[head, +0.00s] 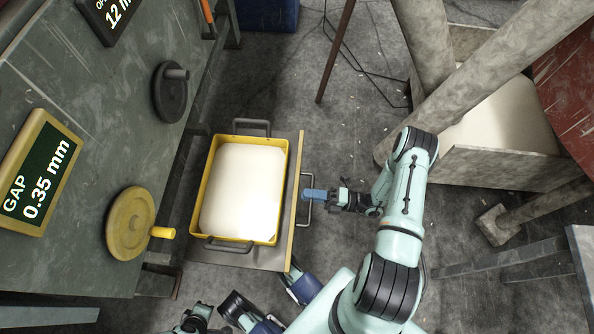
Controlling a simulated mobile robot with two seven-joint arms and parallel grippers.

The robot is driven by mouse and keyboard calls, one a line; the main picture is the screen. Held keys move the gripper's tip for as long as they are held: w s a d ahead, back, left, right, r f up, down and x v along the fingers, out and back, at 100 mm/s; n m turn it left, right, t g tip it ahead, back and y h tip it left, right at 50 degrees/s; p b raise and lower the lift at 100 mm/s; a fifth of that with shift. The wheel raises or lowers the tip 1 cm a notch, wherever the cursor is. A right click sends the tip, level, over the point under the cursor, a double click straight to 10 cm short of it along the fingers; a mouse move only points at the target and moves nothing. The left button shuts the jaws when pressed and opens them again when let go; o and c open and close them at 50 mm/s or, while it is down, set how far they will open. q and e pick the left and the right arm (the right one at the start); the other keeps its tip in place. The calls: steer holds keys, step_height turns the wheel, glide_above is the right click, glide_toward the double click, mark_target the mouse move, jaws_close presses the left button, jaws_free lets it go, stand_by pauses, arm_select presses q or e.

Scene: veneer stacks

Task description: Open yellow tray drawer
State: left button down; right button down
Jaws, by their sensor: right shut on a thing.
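The yellow tray (285,178) holds a white sheet stack (242,192) and lies on a grey drawer base (262,258). The drawer stands out to the right of the workbench, with its tray in full view. A thin wooden front panel (296,215) edges it on the right, with a metal bar handle (306,220) on its outer face. My right gripper (312,195), with blue fingers, is shut on that handle from the right. Its fingers hide part of the bar.
The green workbench (90,100) on the left carries a yellow handwheel (128,222), a black handwheel (170,90) and a gap sign (40,172). A bin (510,165) with thick pipes stands at right. Grey floor is clear between drawer and bin, around my arm.

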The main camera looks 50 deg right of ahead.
steer(key=shift+r+v, duration=0.15)
steer(key=shift+v, duration=0.55)
steer(key=shift+r+v, duration=0.1)
steer(key=shift+v, duration=0.6)
steer(key=c, duration=1.3)
jaws_free()
steer(key=shift+d, duration=0.1)
steer(key=v, duration=1.3)
steer(key=shift+s+d+b, duration=0.1)
steer(key=shift+b, duration=0.2)
